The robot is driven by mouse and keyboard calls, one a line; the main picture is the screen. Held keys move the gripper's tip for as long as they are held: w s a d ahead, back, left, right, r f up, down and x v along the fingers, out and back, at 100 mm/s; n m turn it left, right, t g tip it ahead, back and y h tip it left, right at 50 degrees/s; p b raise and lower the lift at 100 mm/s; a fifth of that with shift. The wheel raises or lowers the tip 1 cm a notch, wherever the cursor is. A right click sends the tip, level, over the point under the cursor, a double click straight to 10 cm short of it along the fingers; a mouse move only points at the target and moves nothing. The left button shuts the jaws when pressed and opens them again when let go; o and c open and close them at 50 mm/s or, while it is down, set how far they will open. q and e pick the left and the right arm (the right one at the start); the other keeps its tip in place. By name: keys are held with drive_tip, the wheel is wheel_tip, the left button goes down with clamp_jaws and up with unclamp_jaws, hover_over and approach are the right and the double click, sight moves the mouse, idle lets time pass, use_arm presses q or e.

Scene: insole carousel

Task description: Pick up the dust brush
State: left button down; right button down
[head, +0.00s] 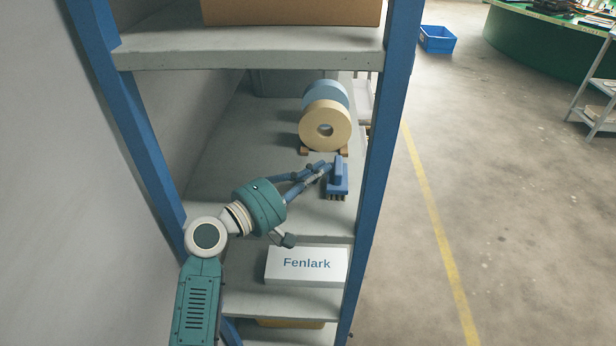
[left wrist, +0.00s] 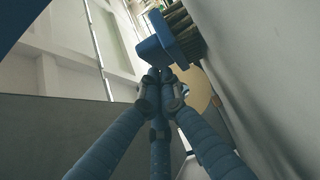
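The dust brush (head: 338,180) has a blue body and dark bristles that point down. It is at the right front of the middle shelf board (head: 225,165), just in front of the tape rolls. My left gripper (head: 326,172) reaches it from the left, with its blue fingers drawn together at the brush. In the left wrist view the fingertips (left wrist: 160,74) close on the near end of the blue brush body (left wrist: 160,45). I cannot tell whether the bristles touch the board. My right gripper is not in view.
A cream roll (head: 309,131) and a blue roll (head: 326,92) stand on wooden blocks behind the brush. A blue shelf post (head: 378,150) rises close on the right. A white Fenlark box (head: 306,276) sits on the board below. A cardboard box (head: 290,10) is on the board above.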

sight(336, 178)
use_arm(q)
drive_tip(key=shift+d, duration=0.1)
drive_tip(key=d+p, duration=0.1)
drive_tip(key=d, duration=0.4)
drive_tip(key=shift+d, duration=0.4)
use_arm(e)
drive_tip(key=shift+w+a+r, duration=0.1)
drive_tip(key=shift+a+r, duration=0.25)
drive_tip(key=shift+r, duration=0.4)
use_arm(q)
drive_tip(key=shift+a, duration=0.1)
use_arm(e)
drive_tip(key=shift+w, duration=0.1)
